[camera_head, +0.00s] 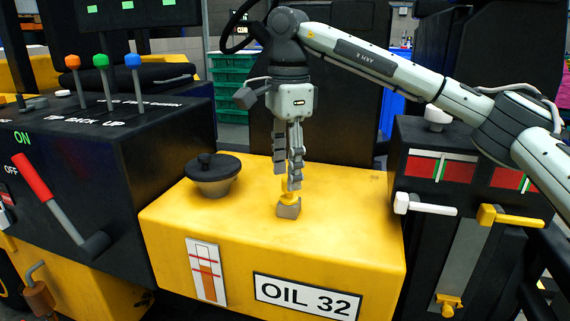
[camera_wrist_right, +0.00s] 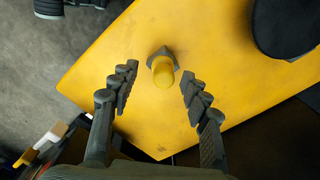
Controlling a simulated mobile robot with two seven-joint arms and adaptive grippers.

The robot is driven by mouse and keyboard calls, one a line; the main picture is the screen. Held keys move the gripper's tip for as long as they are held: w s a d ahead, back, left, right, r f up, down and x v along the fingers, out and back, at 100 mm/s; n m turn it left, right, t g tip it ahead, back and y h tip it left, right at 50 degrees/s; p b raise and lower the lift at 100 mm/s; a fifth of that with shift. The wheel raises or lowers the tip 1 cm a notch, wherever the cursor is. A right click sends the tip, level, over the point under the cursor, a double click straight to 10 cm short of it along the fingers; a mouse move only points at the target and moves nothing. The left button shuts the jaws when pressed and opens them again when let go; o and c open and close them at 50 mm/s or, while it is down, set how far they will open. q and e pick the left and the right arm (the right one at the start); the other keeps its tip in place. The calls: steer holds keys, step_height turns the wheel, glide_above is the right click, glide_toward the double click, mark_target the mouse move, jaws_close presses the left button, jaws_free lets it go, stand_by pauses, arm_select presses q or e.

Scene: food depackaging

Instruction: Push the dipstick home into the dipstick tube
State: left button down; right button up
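The dipstick's yellow handle (camera_head: 289,197) stands upright at the grey dipstick tube (camera_head: 289,210) on top of the yellow tank. Whether it is fully seated cannot be told. My right gripper (camera_head: 289,172) points straight down just above the handle. In the right wrist view, the fingers of my right gripper (camera_wrist_right: 159,74) are spread apart, with the yellow handle (camera_wrist_right: 163,71) showing between their tips and no finger visibly touching it. The grey tube's collar (camera_wrist_right: 161,53) shows around the handle. My left gripper is not in view.
A black filler cap (camera_head: 212,168) stands left of the tube on the yellow tank (camera_head: 345,235). A black lever panel (camera_head: 150,140) is at left, and a panel with a white lever (camera_head: 430,207) and yellow lever (camera_head: 510,217) at right. The tank top around the tube is clear.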

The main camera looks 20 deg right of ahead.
step_height(320, 180, up, 8)
stand_by(0.7)
stand_by(0.4)
